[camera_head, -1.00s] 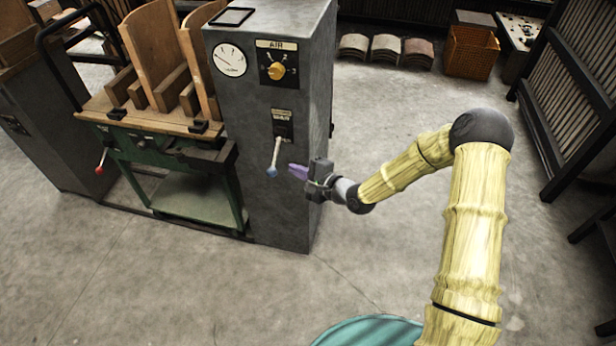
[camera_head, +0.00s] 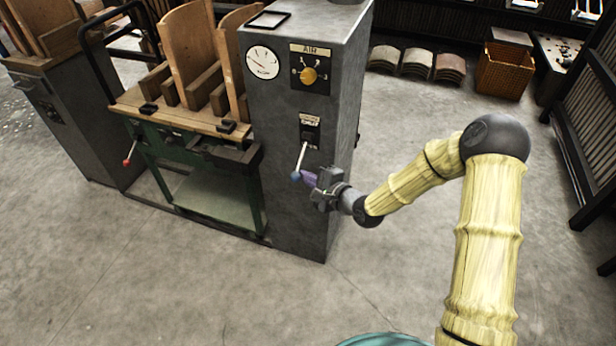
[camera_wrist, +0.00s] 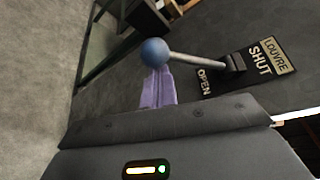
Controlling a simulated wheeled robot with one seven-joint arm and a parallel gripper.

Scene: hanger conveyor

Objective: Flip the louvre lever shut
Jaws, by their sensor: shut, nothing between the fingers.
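The louvre lever (camera_head: 301,159) is a pale rod with a blue ball end (camera_head: 296,176) on the front of the grey cabinet. It slants downward from its dark plate (camera_head: 310,130). In the wrist view the plate (camera_wrist: 255,67) reads LOUVRE, SHUT and OPEN, and the rod leans toward the OPEN end. My gripper (camera_head: 308,178) is shut and empty, just right of the ball. In the wrist view its purple fingers (camera_wrist: 158,88) point at the blue ball (camera_wrist: 154,52), which overlaps their tips. I cannot tell whether they touch.
The grey cabinet (camera_head: 290,215) also carries a gauge (camera_head: 263,63) and a yellow AIR knob (camera_head: 308,76) above the lever. A green bench (camera_head: 200,150) with wooden boards and a red-ended lever (camera_head: 128,161) stands left. Open concrete floor lies in front and right.

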